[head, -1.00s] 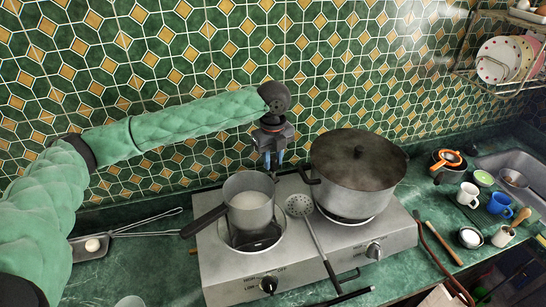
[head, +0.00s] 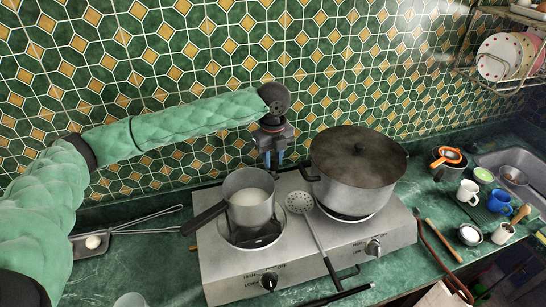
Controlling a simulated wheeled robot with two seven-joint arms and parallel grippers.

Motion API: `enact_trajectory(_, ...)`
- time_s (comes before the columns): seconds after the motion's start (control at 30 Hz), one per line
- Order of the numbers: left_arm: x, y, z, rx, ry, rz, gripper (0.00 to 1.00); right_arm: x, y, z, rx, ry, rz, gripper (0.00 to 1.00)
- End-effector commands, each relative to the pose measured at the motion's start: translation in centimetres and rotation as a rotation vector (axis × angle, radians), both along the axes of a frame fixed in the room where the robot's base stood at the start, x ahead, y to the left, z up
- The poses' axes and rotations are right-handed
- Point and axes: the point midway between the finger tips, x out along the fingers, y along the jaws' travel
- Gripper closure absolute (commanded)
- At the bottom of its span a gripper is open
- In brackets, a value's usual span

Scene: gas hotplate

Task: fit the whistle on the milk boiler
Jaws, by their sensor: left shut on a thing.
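The milk boiler (head: 249,213), a grey pan with pale milk in it, stands on the left burner of the hotplate, its dark handle pointing to the lower left. My left gripper (head: 273,160) comes down beside the tiled wall, behind and slightly right of the boiler in the picture, apart from its rim. No whistle shows clearly elsewhere. My right gripper is out of view.
A big lidded pot (head: 358,170) stands on the right burner of the hotplate (head: 325,265). A skimmer (head: 301,204) lies between the burners. A grey tray (head: 88,250) lies at left. Cups (head: 467,193), other small things and a sink (head: 505,158) are at right.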

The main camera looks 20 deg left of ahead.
Motion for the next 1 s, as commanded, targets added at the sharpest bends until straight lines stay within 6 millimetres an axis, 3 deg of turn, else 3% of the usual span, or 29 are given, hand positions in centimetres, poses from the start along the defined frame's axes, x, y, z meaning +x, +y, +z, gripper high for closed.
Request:
enact_trajectory(0.77, 0.0, 0.0, -1.6, 0.000, -0.001, 0.000, 0.95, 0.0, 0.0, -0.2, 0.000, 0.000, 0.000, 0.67)
enact_trajectory(0.8, 0.0, 0.0, -1.6, 0.000, -0.001, 0.000, 0.72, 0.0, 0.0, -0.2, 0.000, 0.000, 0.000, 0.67)
enact_trajectory(0.9, 0.0, 0.0, -1.6, 0.000, -0.001, 0.000, 0.53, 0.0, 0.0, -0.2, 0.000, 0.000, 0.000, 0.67)
enact_trajectory(1.0, 0.0, 0.0, -1.6, 0.000, -0.001, 0.000, 0.49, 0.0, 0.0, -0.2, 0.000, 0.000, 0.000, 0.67)
